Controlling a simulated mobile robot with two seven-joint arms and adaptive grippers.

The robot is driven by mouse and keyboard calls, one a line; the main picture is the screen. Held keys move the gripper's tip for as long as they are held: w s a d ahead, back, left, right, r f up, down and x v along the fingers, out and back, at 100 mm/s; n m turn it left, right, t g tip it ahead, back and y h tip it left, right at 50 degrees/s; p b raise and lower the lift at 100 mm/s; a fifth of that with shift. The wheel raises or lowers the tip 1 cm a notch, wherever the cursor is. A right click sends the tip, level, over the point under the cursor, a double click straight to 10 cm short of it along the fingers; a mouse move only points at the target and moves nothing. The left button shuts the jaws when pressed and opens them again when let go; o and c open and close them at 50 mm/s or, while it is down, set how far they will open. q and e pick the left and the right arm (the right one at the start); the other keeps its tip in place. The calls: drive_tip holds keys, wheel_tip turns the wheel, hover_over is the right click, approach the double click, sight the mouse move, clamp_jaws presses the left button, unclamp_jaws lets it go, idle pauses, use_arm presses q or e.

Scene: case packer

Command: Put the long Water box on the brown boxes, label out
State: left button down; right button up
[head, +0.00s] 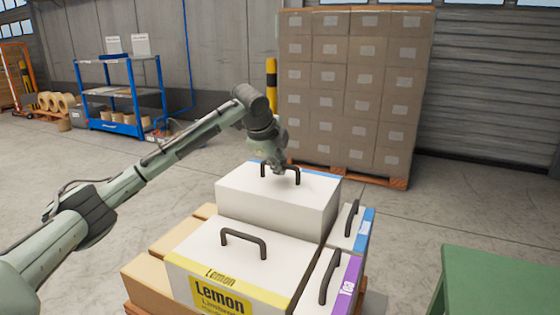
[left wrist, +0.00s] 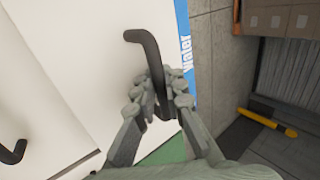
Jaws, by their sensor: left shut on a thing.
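The long Water box (head: 275,205) is white with a dark handle (head: 293,173) on top. It is level, behind the Lemon box, and its top is higher. A blue strip shows along its far top edge, and the left wrist view shows the blue Water label (left wrist: 186,50) there. My left gripper (head: 277,168) is shut on that handle, which also shows in the left wrist view (left wrist: 146,45). Brown boxes (head: 150,283) show at the stack's left. What lies under the Water box is hidden, so I cannot tell whether it rests or hangs. My right gripper is out of view.
The white Lemon box (head: 235,262) has a yellow label. A purple-labelled Tea box (head: 349,277) and a blue-labelled box (head: 364,228) stand at the right. A green table (head: 505,270) is at lower right. A tall carton pallet (head: 355,95) and a blue rack (head: 120,95) stand behind.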

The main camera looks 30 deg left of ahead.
sight(280, 181)
use_arm(q)
drive_tip(key=shift+f+b, duration=0.4)
drive_tip(key=shift+f, duration=2.85)
drive_tip(key=shift+w+f, duration=0.1)
drive_tip(key=shift+f, duration=0.15)
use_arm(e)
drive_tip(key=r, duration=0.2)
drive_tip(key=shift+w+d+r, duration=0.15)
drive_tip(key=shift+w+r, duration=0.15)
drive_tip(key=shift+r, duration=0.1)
use_arm(q)
drive_tip(key=shift+f, duration=0.3)
drive_tip(key=c, duration=1.6)
unclamp_jaws()
drive_tip(key=shift+o, duration=0.5)
drive_tip(key=shift+f, duration=0.15)
